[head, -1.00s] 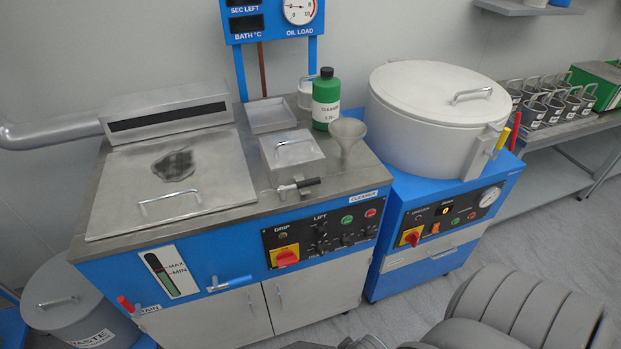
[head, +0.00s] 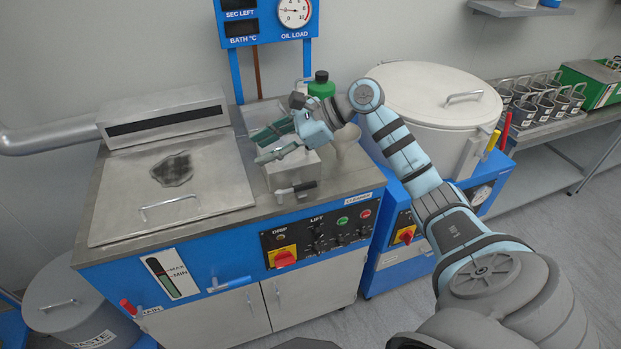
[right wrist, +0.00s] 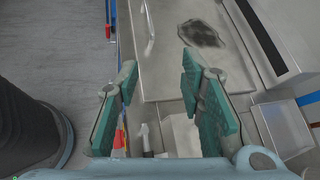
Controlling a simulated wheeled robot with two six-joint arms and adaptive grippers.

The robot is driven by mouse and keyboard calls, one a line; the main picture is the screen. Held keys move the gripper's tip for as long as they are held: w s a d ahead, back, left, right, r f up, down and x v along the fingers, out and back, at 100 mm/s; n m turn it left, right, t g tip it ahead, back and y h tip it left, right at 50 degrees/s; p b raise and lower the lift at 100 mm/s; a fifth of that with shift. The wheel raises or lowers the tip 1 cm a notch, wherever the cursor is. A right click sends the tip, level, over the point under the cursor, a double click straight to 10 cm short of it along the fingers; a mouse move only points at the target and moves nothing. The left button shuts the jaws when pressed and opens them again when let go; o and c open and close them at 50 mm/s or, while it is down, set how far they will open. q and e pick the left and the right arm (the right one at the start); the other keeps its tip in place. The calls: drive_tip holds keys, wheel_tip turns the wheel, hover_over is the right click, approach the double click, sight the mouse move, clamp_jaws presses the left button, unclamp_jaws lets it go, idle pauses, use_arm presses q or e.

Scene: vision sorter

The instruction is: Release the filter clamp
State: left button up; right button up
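The filter clamp (head: 296,188), a short lever with a black grip, sits at the front of a small grey metal box (head: 283,178) on the machine's top. In the right wrist view, what looks like the clamp (right wrist: 146,140) shows low between the fingers. My right gripper (head: 266,146) is over the box, behind and above the clamp, with its green-padded fingers apart and pointing left. It is open and empty, and the clamp is apart from it. My left gripper is not in view.
A green bottle (head: 321,86) and a funnel (head: 347,155) stand close to my right wrist. A flat lid with a handle (head: 170,205) covers the machine's left side. A large white drum (head: 425,95) stands behind my right arm. The front panel has switches and a red knob (head: 285,258).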

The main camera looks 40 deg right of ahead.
sight(309, 183)
drive_tip(key=s+d+n+g+h, duration=0.1)
drive_tip(key=s+d+g+h, duration=0.45)
drive_tip(key=d, duration=0.85)
drive_tip(key=shift+t, duration=0.85)
drive_tip(key=b+x, duration=0.1)
drive_tip(key=x, duration=0.3)
drive_tip(key=s+b+x, duration=0.1)
drive_tip(key=x, duration=0.4)
drive_tip(key=b+x, duration=0.1)
drive_tip(key=x, duration=0.4)
drive_tip(key=shift+s+f, duration=0.3)
drive_tip(key=shift+s, duration=0.05)
clamp_jaws()
